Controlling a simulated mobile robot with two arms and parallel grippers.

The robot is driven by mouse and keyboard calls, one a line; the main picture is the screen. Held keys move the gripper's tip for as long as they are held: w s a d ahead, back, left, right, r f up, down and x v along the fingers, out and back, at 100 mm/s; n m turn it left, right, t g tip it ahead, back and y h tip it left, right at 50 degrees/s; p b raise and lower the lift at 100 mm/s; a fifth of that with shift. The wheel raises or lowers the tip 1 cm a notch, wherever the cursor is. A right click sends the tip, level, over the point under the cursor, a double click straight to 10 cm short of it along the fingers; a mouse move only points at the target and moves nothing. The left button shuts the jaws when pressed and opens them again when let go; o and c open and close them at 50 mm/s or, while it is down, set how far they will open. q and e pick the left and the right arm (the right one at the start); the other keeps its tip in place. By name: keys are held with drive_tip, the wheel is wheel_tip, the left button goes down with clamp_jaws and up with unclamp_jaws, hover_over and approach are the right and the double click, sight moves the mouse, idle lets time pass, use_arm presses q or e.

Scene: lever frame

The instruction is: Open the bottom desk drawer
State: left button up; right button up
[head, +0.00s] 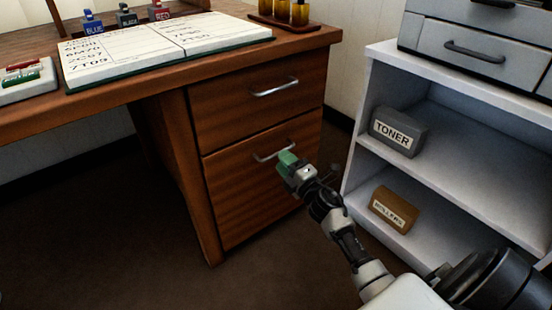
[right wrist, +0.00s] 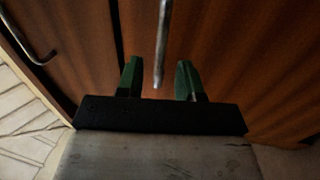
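The bottom desk drawer (head: 245,195) has a brown wooden front and looks shut, flush with the desk. Its silver bar handle (head: 272,152) is partly hidden by my right gripper (head: 287,159). In the right wrist view the two green fingers of this gripper (right wrist: 160,80) are apart. The handle (right wrist: 163,40) shows in the gap between them, with clear space on each side. I cannot tell how deep it sits between the fingers. My left gripper is not in view.
The top drawer (head: 240,100) above is shut, with its own handle (head: 276,88). A white shelf unit (head: 370,70) with a toner box (head: 395,133) and a brown box (head: 393,209) stands close on the right. The floor (head: 120,240) left of the drawers is clear.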

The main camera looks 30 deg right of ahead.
drive_tip(key=shift+b+x, duration=0.4)
drive_tip(key=shift+x, duration=1.55)
drive_tip(key=shift+f, duration=0.1)
clamp_jaws()
